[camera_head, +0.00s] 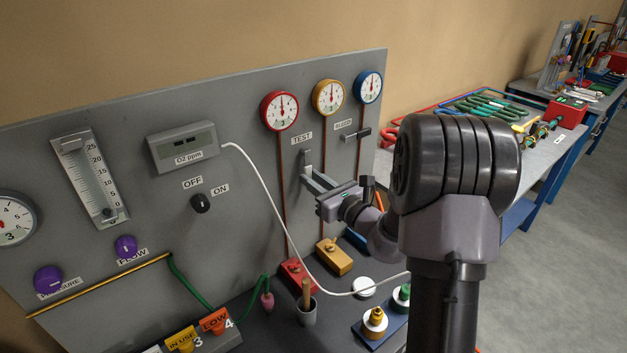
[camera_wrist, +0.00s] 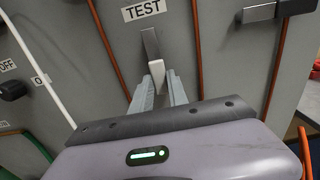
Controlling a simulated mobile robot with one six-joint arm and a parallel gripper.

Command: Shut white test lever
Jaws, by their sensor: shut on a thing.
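The white test lever (camera_wrist: 157,70) is on the grey panel under the TEST label (camera_wrist: 143,9). In the head view the lever (camera_head: 307,158) sits below the red gauge, with its lower part near my fingers. My gripper (camera_head: 311,178) reaches to the panel from the right. In the wrist view my gripper (camera_wrist: 160,80) has one finger on each side of the lever's white end and is shut on it. The lever's grey upper part (camera_wrist: 150,44) shows above the fingers, and its pivot is hard to make out.
A second lever, BLEED (camera_head: 352,135), sits to the right. Red-brown pipes (camera_head: 282,190) run down beside the test lever. A white cable (camera_head: 270,205) hangs left of it. Red (camera_head: 297,273) and yellow (camera_head: 334,257) blocks stand on the bench below.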

